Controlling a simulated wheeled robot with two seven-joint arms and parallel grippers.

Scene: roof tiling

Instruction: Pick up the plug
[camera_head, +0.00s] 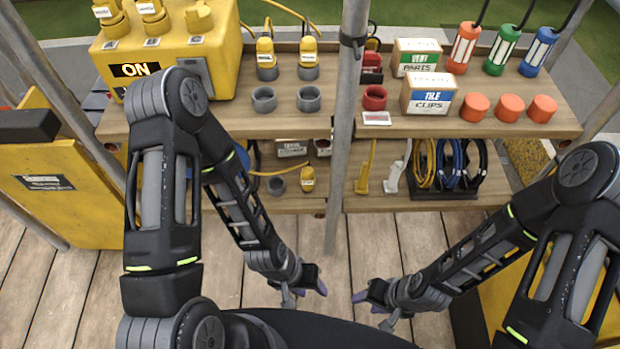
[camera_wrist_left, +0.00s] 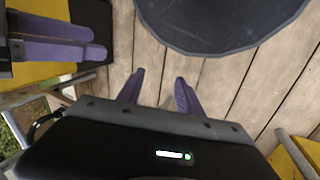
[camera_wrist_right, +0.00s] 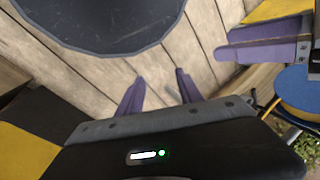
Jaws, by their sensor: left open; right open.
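Several plugs show in the head view. A yellow plug (camera_head: 266,56) with a cable and a second yellow plug (camera_head: 308,55) stand on the upper shelf. A third, smaller yellow plug (camera_head: 307,178) is on the lower shelf. A red plug-like piece (camera_head: 372,64) sits right of them, partly behind the pole. Which one is the task's plug I cannot tell. My left gripper (camera_head: 306,290) is open and empty over the plank floor, well below the shelves. My right gripper (camera_head: 372,304) is open and empty beside it. Both show spread purple fingers in the left wrist (camera_wrist_left: 158,92) and right wrist (camera_wrist_right: 160,92) views.
A metal pole (camera_head: 345,130) stands in front of the shelves. A yellow box (camera_head: 190,60) marked ON is at upper left. Grey cups (camera_head: 264,99), a red cup (camera_head: 374,97), cartons (camera_head: 428,93) and orange caps (camera_head: 475,106) line the upper shelf. Coiled cables (camera_head: 450,165) hang below.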

